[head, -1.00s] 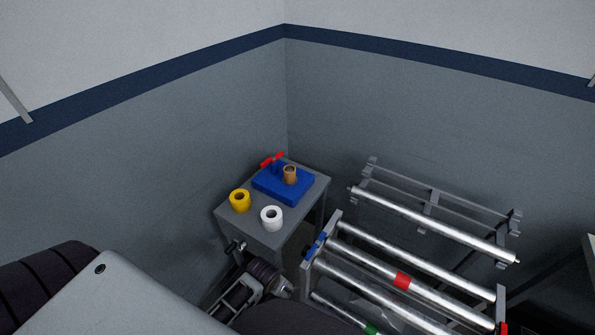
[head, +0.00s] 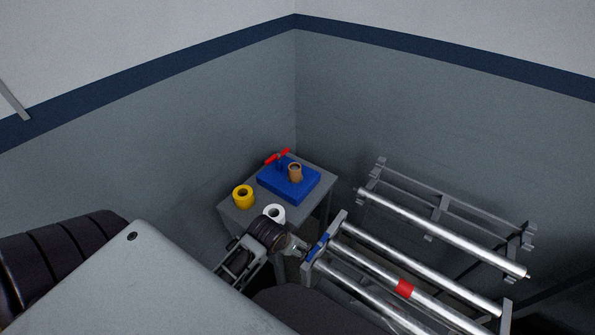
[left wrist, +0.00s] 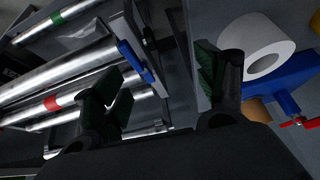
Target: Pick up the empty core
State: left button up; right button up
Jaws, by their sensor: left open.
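A brown hollow core (head: 295,173) stands upright on the blue block (head: 275,186), on the small grey table (head: 320,190). It shows partly in the left wrist view (left wrist: 256,109), at the lower right. My left gripper (head: 297,246) is in front of the table, near the roller rack, nearer to me than the core. It is open and empty. In the left wrist view its dark fingers (left wrist: 160,88) are spread, with the gap between table and rack behind them. My right gripper is not in view.
A white roll (head: 274,213), partly hidden by my left arm, and a yellow roll (head: 243,197) stand on the table. A red handle (head: 278,156) is on the blue block. The rack with shiny rollers (head: 405,288) stands right of the table. Walls meet behind.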

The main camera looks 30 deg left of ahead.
pick_arm(q)
jog(key=w+a+r+n+t, duration=0.1)
jog(key=w+a+r+t, duration=0.25)
jog(key=w+a, duration=0.35)
jog(key=n+t+y, duration=0.2)
jog(key=t, duration=0.3)
send_near(293, 172)
jog(key=shift+s+r+g, duration=0.2)
jog(key=shift+s+g, duration=0.05)
jog(key=shift+s, duration=0.05)
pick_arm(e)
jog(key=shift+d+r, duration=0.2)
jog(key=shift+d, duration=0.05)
pick_arm(q)
jog(key=shift+w, duration=0.1)
jog(key=shift+x, duration=3.65)
jog(key=shift+w+a+f, duration=0.1)
jog(key=shift+w+f, duration=0.15)
jog(key=shift+w, duration=0.2)
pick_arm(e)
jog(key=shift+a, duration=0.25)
